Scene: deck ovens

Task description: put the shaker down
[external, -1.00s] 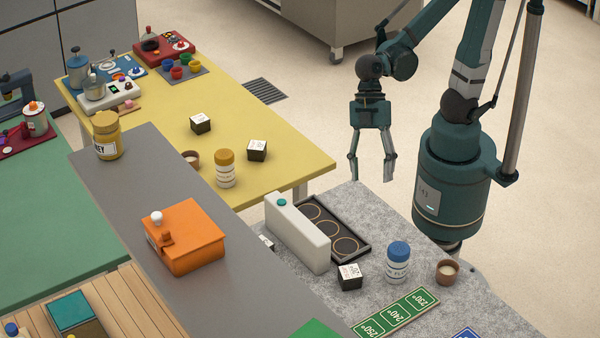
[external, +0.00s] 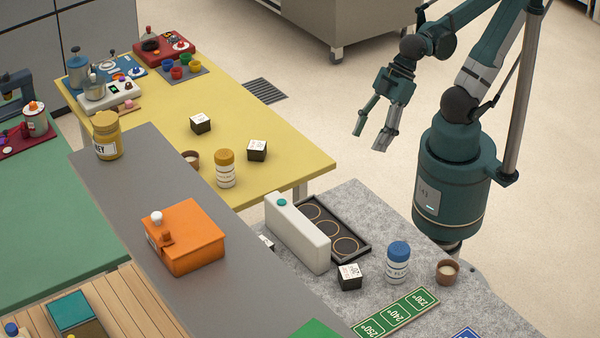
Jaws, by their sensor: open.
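A white shaker with a blue lid (external: 398,263) stands upright on the speckled grey counter (external: 440,300). A similar white shaker with a mustard lid (external: 225,169) stands upright on the yellow table (external: 270,125). The frames do not show which one the task means. My gripper (external: 370,142) is open and empty, tilted with its fingers pointing down-left. In the picture it is above the counter's back edge, with bare floor behind it, apart from both shakers.
A small brown cup (external: 447,272) stands right of the blue-lidded shaker, and a dark cube (external: 349,277) stands left. A white upright box (external: 297,233) and a black tray with rings (external: 357,252) are further left. Green number signs (external: 398,314) lie in front.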

